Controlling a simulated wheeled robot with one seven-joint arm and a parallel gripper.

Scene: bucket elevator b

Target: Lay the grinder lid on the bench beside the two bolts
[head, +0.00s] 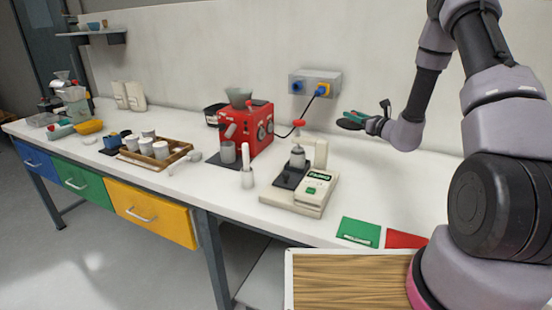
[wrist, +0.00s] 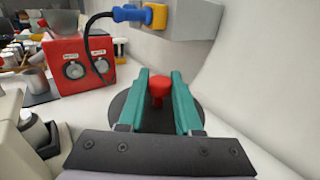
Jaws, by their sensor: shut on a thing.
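My gripper (head: 356,117) is at the right of the head view, above the back part of the bench near the wall. Its green fingers are shut on the red knob (wrist: 158,86) of a dark round lid. The lid (wrist: 129,109) shows around and beneath the fingers in the wrist view, partly covered by them. It is held by the knob; its exact height over the bench cannot be told. The white bench (head: 385,190) runs along the wall. I cannot make out the two bolts in either view.
A red machine (head: 258,118) with a grey hopper stands mid-bench, its cord running to a wall box (head: 315,82). A cream device (head: 317,190) stands in front. Green (head: 358,231) and red (head: 404,240) mats lie at the front right. The bench right of the cream device looks clear.

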